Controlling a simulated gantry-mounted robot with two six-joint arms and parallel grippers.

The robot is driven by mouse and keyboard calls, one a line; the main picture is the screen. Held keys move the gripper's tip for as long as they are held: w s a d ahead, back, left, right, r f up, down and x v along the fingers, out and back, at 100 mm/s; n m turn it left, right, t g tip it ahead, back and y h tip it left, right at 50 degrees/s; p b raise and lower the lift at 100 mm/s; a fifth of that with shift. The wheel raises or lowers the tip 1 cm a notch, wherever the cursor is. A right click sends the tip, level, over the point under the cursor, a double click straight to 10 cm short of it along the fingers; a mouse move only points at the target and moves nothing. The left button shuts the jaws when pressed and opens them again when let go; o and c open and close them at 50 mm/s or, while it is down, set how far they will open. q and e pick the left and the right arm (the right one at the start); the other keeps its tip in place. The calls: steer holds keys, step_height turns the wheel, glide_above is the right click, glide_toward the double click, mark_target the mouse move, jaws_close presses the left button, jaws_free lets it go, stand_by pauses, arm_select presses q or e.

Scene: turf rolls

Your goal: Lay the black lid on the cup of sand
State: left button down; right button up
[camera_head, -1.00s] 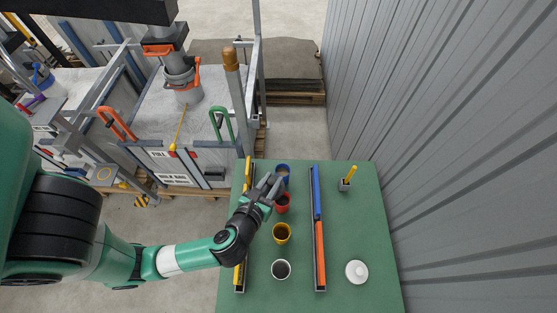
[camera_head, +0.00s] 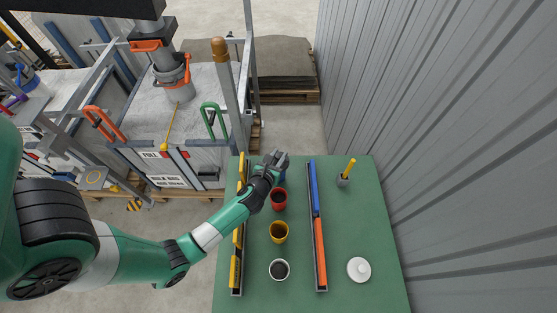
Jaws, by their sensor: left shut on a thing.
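My left gripper (camera_head: 277,158) is at the far end of the green table, over the blue cup (camera_head: 283,178). It is shut on a small dark thing, most likely the black lid, which is hard to tell from the dark fingers. The gripper hides most of the blue cup, whose filling looked tan earlier. In line nearer to me stand a red cup (camera_head: 279,200) with a dark filling, a yellow cup (camera_head: 279,232) with a brownish filling and a white cup (camera_head: 279,270) with a dark filling. My right gripper is out of view.
The cups stand between a yellow-and-black rail (camera_head: 238,255) and a blue-and-orange rail (camera_head: 319,240). A white lid (camera_head: 358,269) and a small holder with a yellow stick (camera_head: 345,177) are on the right of the green table (camera_head: 362,222). A grey corrugated wall (camera_head: 450,150) borders the right.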

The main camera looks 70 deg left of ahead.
arm_select(q)
steer(key=shift+f, duration=0.9)
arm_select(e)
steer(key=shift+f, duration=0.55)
arm_select(q)
steer(key=shift+f+b, duration=0.4)
steer(key=shift+f, duration=0.15)
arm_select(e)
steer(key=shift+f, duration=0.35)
arm_select(q)
steer(key=shift+f, duration=0.1)
steer(key=shift+d, duration=0.1)
steer(key=c, duration=0.6)
jaws_free()
steer(key=shift+c, duration=0.2)
